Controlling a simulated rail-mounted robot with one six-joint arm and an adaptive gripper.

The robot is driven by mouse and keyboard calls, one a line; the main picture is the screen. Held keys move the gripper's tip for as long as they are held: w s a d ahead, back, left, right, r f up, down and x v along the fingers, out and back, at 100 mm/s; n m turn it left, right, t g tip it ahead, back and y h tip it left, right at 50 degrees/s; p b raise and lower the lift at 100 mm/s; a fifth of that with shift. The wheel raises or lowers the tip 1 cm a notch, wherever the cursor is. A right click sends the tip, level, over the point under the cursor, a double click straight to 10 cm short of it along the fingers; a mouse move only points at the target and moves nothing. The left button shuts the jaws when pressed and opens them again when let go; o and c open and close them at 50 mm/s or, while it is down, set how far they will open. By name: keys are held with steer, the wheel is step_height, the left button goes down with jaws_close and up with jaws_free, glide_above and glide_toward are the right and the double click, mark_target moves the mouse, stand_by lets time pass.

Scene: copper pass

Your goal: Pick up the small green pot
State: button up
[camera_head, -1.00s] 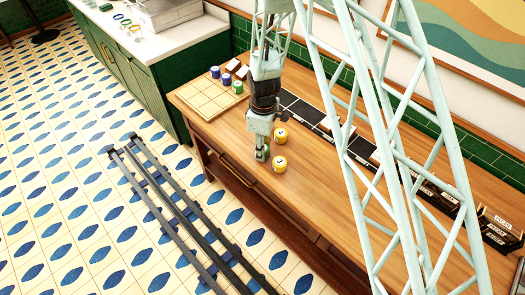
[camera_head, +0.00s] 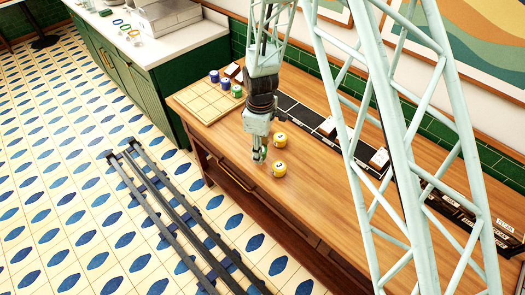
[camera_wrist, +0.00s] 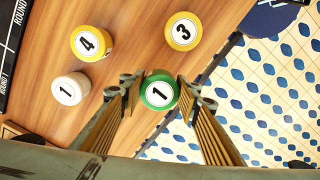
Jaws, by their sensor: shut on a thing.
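The small green pot (camera_wrist: 159,91) has a white top marked 1. In the wrist view it sits between the two fingertips, with a finger against each side. My gripper (camera_wrist: 158,92) is shut on it. In the head view my gripper (camera_head: 259,157) points down near the table's front edge, and a bit of green shows at its tips. I cannot tell how far the pot is above the wood. A yellow pot marked 3 (camera_wrist: 182,31), a yellow pot marked 4 (camera_wrist: 92,42) and a white pot marked 1 (camera_wrist: 70,89) stand close by.
The wooden table (camera_head: 330,210) has a gridded board (camera_head: 205,97) at its left end, with blue and green pots along its edge. A dark strip (camera_head: 300,111) with cards runs along the back. The front right tabletop is clear. Tiled floor (camera_head: 60,180) lies beyond the front edge.

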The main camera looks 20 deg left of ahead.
steer(key=s+a+r+b, duration=0.1)
steer(key=s+b, duration=0.1)
steer(key=s, duration=1.2)
steer(key=shift+r, duration=0.15)
steer(key=shift+w+a, duration=0.1)
